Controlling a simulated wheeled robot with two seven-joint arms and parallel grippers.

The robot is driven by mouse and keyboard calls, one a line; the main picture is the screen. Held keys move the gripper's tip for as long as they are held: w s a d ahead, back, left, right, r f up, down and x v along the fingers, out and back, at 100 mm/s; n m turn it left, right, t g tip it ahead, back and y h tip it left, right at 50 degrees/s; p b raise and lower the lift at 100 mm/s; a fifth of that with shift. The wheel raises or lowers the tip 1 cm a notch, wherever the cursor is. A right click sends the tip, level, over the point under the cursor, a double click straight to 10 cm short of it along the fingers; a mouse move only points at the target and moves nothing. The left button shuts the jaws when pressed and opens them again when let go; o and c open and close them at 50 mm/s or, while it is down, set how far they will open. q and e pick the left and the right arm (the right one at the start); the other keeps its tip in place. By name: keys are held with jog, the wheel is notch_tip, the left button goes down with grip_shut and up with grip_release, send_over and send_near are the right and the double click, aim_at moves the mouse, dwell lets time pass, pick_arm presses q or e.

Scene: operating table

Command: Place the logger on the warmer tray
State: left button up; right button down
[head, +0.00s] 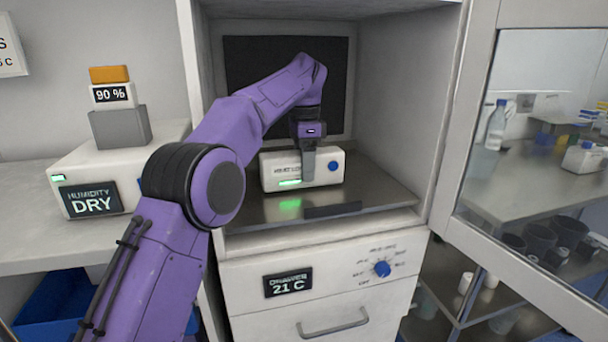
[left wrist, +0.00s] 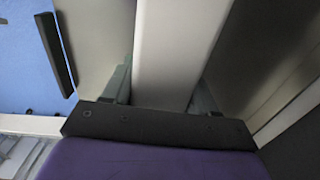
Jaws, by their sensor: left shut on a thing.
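The logger (head: 275,172) is a white box with a dark label, a lit green strip and a blue knob. It is inside the open warmer cabinet, upright and level, at or just above the metal warmer tray (head: 385,195); I cannot tell whether it touches. My left gripper (head: 308,165) points down and is shut on the logger across its middle. In the left wrist view, the logger (left wrist: 178,45) is a pale band between the two fingers of my left gripper (left wrist: 160,90), with the tray (left wrist: 98,35) below. My right gripper is not in view.
Cabinet walls (head: 405,90) enclose the tray's sides and back. The glass door (head: 540,130) stands open at right. A drawer unit (head: 340,295) reading 21 C is below. At left, a humidity box (head: 125,175) reading DRY carries stacked blocks. Bare tray lies right of the logger.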

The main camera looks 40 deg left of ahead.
pick_arm(q)
jog(key=shift+w+a+f, duration=0.1)
jog(key=shift+w+f, duration=0.05)
jog(key=shift+f, duration=0.15)
jog(key=o, duration=1.1)
jog(key=shift+o, duration=0.2)
notch_tip(320, 180, up, 8)
jog(key=p, duration=0.5)
jog(key=shift+p, duration=0.4)
jog(key=shift+f, duration=0.15)
